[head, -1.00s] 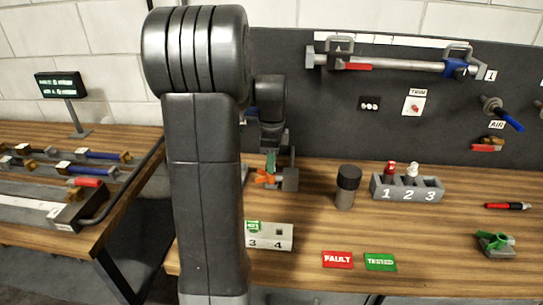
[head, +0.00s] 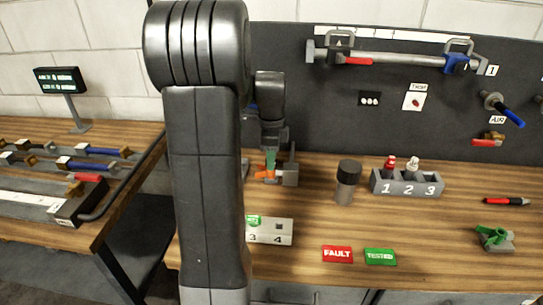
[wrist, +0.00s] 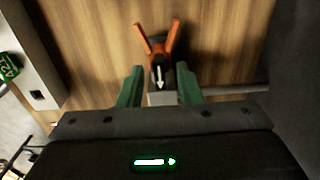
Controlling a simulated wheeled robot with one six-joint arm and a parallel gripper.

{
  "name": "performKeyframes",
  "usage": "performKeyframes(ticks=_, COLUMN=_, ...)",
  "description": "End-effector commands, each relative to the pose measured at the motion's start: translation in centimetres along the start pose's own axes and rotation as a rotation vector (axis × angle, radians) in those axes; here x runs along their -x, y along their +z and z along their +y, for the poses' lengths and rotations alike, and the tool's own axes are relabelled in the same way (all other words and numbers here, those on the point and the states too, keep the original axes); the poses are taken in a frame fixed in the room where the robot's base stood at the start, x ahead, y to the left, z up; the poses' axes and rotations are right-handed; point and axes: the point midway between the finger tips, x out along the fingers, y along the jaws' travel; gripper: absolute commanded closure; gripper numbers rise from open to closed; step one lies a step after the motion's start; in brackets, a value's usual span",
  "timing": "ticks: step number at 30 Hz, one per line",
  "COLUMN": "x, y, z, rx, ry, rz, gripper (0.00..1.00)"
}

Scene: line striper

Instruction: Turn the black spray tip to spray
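The black spray tip (wrist: 160,76) shows in the wrist view as a small dark piece with a white arrow pointing down the picture. It sits on a grey block, just below an orange forked piece (wrist: 158,42). My gripper (wrist: 159,87) has its two green fingers apart, one on each side of the tip and grey block, with gaps visible. In the head view my gripper (head: 270,160) points down over the bench beside the orange piece (head: 268,177). The tip itself is too small or hidden to make out there.
A grey upright fixture (head: 291,172) stands close right of my gripper. A dark-capped cylinder (head: 346,183) and a numbered rack (head: 407,186) stand farther right. A white block marked 3 and 4 (head: 270,231) lies nearer.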

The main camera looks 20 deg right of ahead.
Motion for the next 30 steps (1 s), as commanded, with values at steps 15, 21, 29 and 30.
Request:
performKeyframes(ticks=15, x=0.04, y=0.0, z=0.01, rx=0.024, ry=0.001, rz=0.0, gripper=1.0)
performKeyframes(ticks=21, x=0.15, y=-0.01, z=0.03, rx=0.229, ry=0.002, rz=-0.003, gripper=1.0)
performKeyframes(ticks=29, x=0.1, y=0.0, z=0.03, rx=0.526, ry=0.001, rz=-0.007, gripper=1.0)
performKeyframes(ticks=30, x=0.08, y=0.0, z=0.04, rx=0.572, ry=0.002, rz=-0.007, gripper=1.0)
